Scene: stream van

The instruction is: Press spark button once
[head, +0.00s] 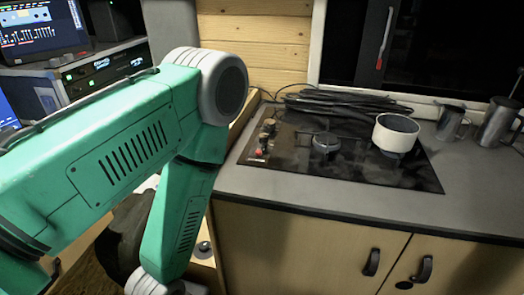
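A black glass cooktop (345,172) is set into the grey counter. Along its left edge are dark knobs (268,126) and a small red spot (258,153) near the front left corner. It looks like a button, but it is too small to tell whether this is the spark button. My green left arm fills the left of the head view and bends down to the bottom edge, left of the cooktop. Its gripper is out of the picture. My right arm and gripper are also not in view.
A white pot (396,132) stands on the cooktop's right burner; the left burner (326,143) is bare. Black coiled cables (345,104) lie behind the cooktop. Metal mugs (451,122) stand at the right. The counter front is clear. Electronics (105,65) stand at the upper left.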

